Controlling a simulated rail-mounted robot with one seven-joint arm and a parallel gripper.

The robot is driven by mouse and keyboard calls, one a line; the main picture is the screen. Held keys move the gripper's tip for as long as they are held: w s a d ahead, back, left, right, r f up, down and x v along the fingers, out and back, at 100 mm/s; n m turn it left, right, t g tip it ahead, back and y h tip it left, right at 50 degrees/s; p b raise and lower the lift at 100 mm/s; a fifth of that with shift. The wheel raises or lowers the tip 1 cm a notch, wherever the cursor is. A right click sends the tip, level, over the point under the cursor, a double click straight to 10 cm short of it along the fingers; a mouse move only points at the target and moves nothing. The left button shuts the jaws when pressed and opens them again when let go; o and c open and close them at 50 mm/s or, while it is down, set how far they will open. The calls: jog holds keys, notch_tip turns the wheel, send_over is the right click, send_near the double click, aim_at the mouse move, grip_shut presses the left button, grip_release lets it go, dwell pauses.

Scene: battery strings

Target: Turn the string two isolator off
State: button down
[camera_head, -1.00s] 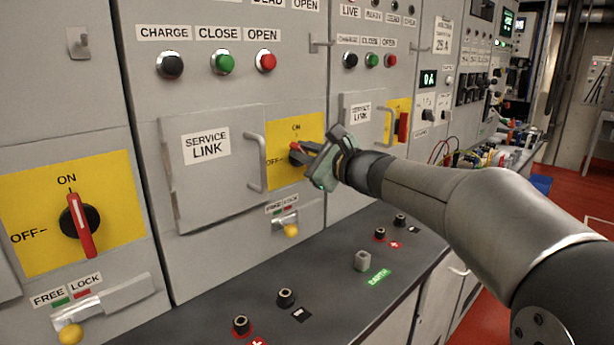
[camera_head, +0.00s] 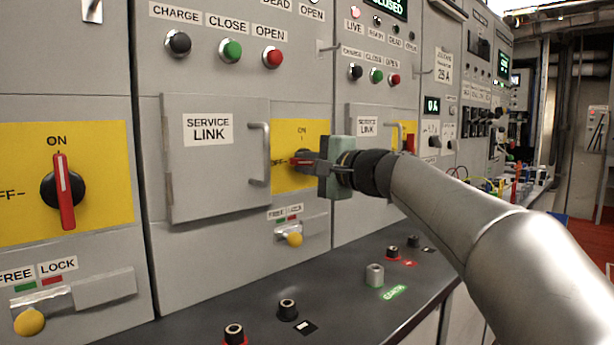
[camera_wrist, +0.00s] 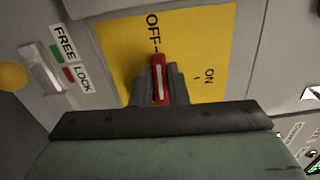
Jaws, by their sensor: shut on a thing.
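The isolator on the middle panel has a red handle (camera_head: 299,161) on a yellow plate (camera_head: 285,180) marked ON at top and OFF at left. The handle lies about level, its end toward OFF. In the wrist view the red handle (camera_wrist: 160,78) with its white stripe points at the OFF label. My gripper (camera_head: 308,165) is shut on this handle, one finger on each side. It also shows in the wrist view (camera_wrist: 160,74). The fingers and gripper body hide part of the knob in the head view.
Another isolator (camera_head: 64,190) on the left panel points to ON. A service link door handle (camera_head: 260,154) sticks out just left of my gripper. A yellow lock knob (camera_head: 294,239) is below. Terminals stand on the dark ledge (camera_head: 250,300).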

jog(key=shift+f+n+b, duration=0.15)
jog(key=shift+n+b, duration=0.2)
jog(key=shift+n, duration=0.05)
jog(key=c, duration=1.4)
grip_release()
jog(key=shift+c, duration=0.2)
jog(key=v, duration=1.7)
jog(key=shift+s+d, duration=0.15)
jog(key=shift+s, duration=0.05)
jog(key=shift+p, duration=0.55)
